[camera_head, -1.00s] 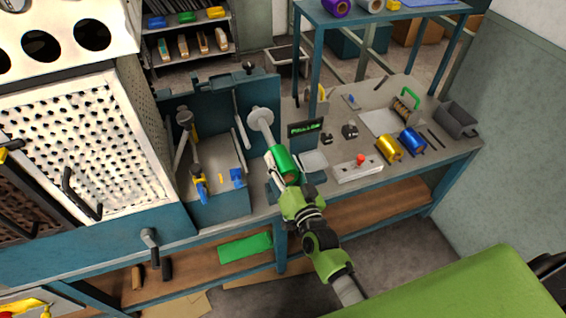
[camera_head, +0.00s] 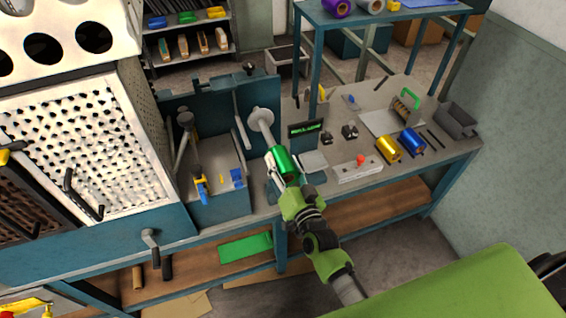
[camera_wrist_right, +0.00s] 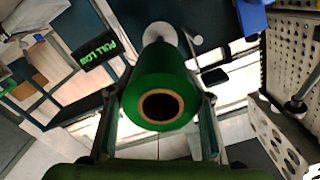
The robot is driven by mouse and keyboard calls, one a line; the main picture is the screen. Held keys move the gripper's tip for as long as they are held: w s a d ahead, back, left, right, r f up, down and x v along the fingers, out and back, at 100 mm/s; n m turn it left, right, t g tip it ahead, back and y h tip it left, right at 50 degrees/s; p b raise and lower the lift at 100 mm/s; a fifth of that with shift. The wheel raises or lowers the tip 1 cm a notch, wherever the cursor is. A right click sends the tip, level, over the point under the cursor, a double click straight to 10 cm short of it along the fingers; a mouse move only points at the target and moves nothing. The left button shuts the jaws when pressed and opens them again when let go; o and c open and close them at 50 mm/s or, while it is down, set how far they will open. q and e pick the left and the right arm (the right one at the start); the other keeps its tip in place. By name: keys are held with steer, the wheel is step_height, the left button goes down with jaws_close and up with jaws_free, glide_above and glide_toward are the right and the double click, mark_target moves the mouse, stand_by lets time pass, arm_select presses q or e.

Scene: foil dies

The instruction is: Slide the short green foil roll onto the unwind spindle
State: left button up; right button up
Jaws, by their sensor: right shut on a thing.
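My right gripper (camera_head: 284,172) is shut on the short green foil roll (camera_head: 284,160), with a finger on either side of it. The roll is in line with the pale shaft of the unwind spindle (camera_head: 266,130), which ends in a round grey flange (camera_head: 260,115). In the right wrist view the roll (camera_wrist_right: 160,75) shows its open brown core toward me, and the flange (camera_wrist_right: 160,33) is behind it. The roll meets the shaft's near end in the picture; I cannot tell whether the shaft is inside the core. My left gripper is not in view.
A dark display (camera_head: 305,129) with green text stands right of the spindle. A control box with a red button (camera_head: 360,160), a yellow roll (camera_head: 387,148) and a blue roll (camera_head: 411,140) lie further right on the bench. A perforated machine panel (camera_head: 90,140) stands left.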

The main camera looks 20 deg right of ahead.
mark_target(276, 149)
steer(key=shift+r, duration=0.1)
stand_by(0.4)
steer(key=shift+w+a+b, duration=0.1)
steer(key=shift+w+b, duration=0.75)
steer(key=shift+w, duration=2.1)
steer(key=shift+w+a+b, duration=0.1)
steer(key=shift+w+b, duration=1.9)
steer(key=shift+w, duration=2.15)
steer(key=o, duration=1.5)
steer(key=shift+c, duration=0.2)
steer(key=shift+s+f, duration=0.15)
steer(key=shift+f, duration=0.05)
steer(key=s, duration=1.2)
steer(key=shift+r, duration=0.15)
